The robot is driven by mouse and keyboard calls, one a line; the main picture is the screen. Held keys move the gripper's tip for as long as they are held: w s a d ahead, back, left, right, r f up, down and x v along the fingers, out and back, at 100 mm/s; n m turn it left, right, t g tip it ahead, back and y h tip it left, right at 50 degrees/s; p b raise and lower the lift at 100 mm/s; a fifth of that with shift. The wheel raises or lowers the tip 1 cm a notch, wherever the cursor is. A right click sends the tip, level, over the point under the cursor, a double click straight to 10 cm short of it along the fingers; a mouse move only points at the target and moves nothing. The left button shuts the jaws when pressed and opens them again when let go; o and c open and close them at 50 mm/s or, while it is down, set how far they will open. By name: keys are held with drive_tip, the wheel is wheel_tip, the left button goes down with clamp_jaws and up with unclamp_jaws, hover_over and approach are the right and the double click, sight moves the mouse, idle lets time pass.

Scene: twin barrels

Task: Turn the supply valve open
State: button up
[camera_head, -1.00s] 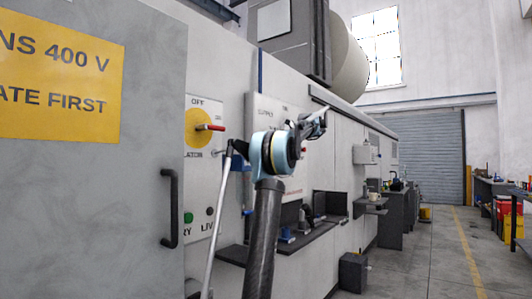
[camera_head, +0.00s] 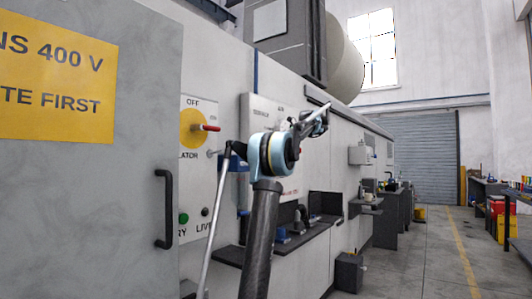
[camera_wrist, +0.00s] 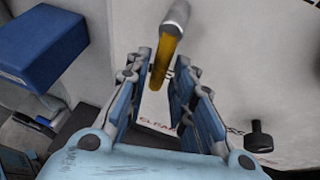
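A yellow lever with a grey metal end (camera_wrist: 160,65) shows in the wrist view, in front of a pale panel. I take it for the supply valve's handle. My gripper (camera_wrist: 164,72) has its two blue fingers apart, with the lever between or just beyond their tips; contact cannot be told. The lever is not clear there.
Left of the panel is a board with a yellow disc and red handle (camera_head: 208,128). A grey cabinet door (camera_head: 140,160) fills the left. A dark shelf (camera_head: 300,240) lies below. A blue box (camera_wrist: 40,45) and a black knob (camera_wrist: 259,138) flank my gripper.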

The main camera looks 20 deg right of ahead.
drive_tip(key=v, duration=0.8)
drive_tip(key=shift+d, duration=0.15)
drive_tip(key=shift+s+r, duration=0.1)
